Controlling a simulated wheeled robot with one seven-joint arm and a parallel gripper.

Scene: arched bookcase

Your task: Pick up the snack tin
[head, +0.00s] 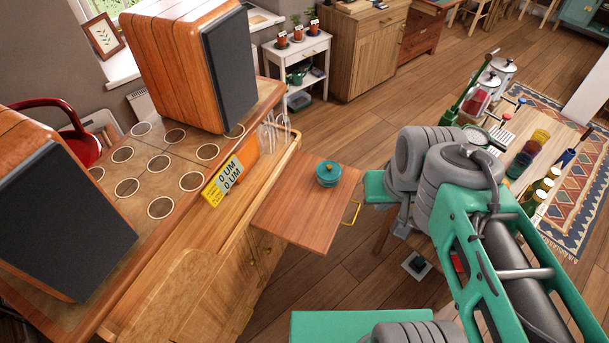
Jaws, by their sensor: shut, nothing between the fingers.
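A small round teal container with a lid and a small knob, which looks like the snack tin (327,173), stands upright on a reddish wooden board (290,222). The board juts out from the side of the wooden cabinet, near the middle of the head view. Nothing touches the tin and its top is clear. My arm, with grey joints and green links, fills the right side and is bent to the right of the board. I cannot make out my gripper; the arm may hide it.
Two large wooden speakers (180,60) stand on the cabinet top (150,180), left of the tin. A yellow sign (225,180) and thin clear rods are at its edge. A yellow handle (351,212) is by the board's right edge. Wooden floor (345,130) is open behind.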

